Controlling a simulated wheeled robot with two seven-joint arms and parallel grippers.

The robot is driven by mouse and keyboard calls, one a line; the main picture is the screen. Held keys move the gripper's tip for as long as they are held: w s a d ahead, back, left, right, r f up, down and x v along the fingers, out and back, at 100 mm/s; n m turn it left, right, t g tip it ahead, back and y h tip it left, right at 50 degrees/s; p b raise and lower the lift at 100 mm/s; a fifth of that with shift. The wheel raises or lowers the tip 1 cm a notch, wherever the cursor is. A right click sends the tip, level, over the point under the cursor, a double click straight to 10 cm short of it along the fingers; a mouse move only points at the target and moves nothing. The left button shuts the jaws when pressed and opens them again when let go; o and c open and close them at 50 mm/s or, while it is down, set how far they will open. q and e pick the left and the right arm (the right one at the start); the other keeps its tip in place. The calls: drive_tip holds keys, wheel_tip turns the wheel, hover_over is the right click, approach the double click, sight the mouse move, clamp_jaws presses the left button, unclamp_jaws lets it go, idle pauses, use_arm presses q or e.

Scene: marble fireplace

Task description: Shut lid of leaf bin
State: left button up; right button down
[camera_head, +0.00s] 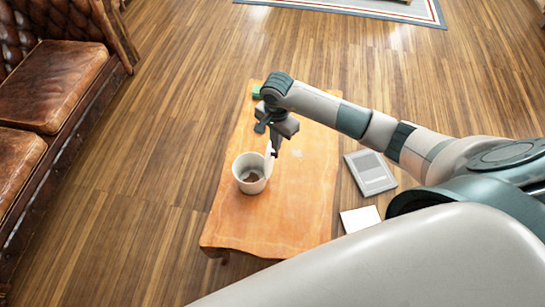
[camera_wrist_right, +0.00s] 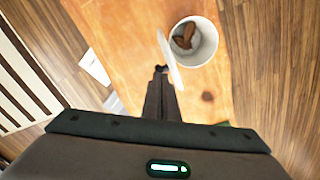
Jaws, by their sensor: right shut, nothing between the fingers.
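The leaf bin is a white round container (camera_head: 243,180) on the wooden table, its top open, with brown leaves visible inside. It also shows in the right wrist view (camera_wrist_right: 205,47), with brown leaves (camera_wrist_right: 184,36) inside. Its white lid (camera_wrist_right: 168,55) stands up on edge at the bin's rim; in the head view the lid (camera_head: 268,160) is seen nearly edge-on. My right gripper (camera_head: 274,152) is shut and empty, its fingertips close beside the lid, on the side away from the bin's opening. Whether they touch the lid I cannot tell. My left gripper is not in view.
The wooden table (camera_head: 285,215) has bare room in front of and right of the bin. A small green object (camera_head: 257,91) lies at its far end. A grey book-like item (camera_head: 370,172) and a white sheet (camera_head: 360,219) lie right of the table. A leather sofa (camera_head: 50,85) stands left.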

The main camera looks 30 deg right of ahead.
drive_tip(key=shift+f+b, duration=1.2)
drive_tip(key=shift+f, duration=0.05)
drive_tip(key=shift+r, duration=0.1)
idle(0.3)
idle(0.4)
drive_tip(key=shift+w+a, duration=0.1)
drive_tip(key=w+a+b, duration=0.4)
drive_tip(key=a, duration=0.2)
drive_tip(key=shift+w+a+b, duration=0.15)
drive_tip(key=shift+w+b, duration=0.25)
idle(0.8)
idle(0.4)
